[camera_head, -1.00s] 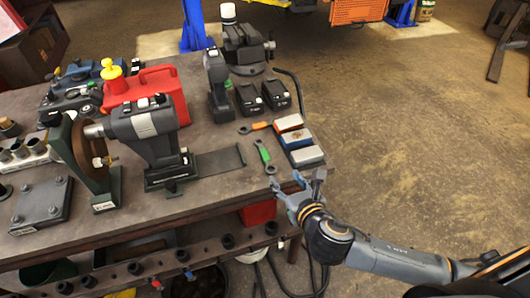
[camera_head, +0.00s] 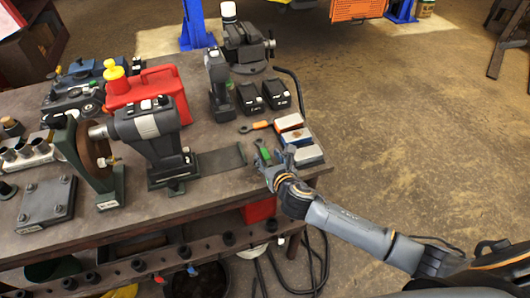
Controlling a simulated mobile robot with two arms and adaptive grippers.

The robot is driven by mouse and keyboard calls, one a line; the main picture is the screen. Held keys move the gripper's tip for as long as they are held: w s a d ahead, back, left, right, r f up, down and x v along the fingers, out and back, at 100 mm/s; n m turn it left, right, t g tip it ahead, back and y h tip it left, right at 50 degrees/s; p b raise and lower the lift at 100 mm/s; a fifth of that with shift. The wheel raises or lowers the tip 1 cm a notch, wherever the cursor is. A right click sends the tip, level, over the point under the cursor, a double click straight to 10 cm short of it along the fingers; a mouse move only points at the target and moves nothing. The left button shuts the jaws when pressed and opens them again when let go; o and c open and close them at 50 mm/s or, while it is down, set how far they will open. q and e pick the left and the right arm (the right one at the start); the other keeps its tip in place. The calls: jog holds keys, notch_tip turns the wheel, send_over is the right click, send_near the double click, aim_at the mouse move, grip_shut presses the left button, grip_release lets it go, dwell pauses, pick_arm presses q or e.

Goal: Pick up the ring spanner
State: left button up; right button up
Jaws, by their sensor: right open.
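Two spanners lie near the right end of the workbench: one with a green grip (camera_head: 265,154) and one with an orange grip (camera_head: 259,125) just behind it. Both are small here, and I cannot tell for sure which is the ring spanner. My right gripper (camera_head: 273,160) is open over the near end of the green-gripped spanner and hides part of it. I cannot tell whether it touches the spanner. The orange-gripped spanner is clear of the gripper. My left gripper is not in view.
Colored blocks (camera_head: 291,123) lie right beside the spanners, close to my right gripper. A bench grinder (camera_head: 145,127) stands to the left, with a red can (camera_head: 147,88) behind it. Black battery packs (camera_head: 275,94) and a vise (camera_head: 247,45) stand farther back.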

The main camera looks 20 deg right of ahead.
jog(key=shift+w+f, duration=0.2)
jog(key=shift+w, duration=0.25)
grip_shut()
jog(key=shift+r, duration=0.6)
jog(key=s+a+r+b, duration=0.1)
jog(key=s+r+b, duration=0.1)
jog(key=s+r, duration=1)
jog(key=shift+s+a, duration=0.3)
jog(key=shift+s, duration=0.75)
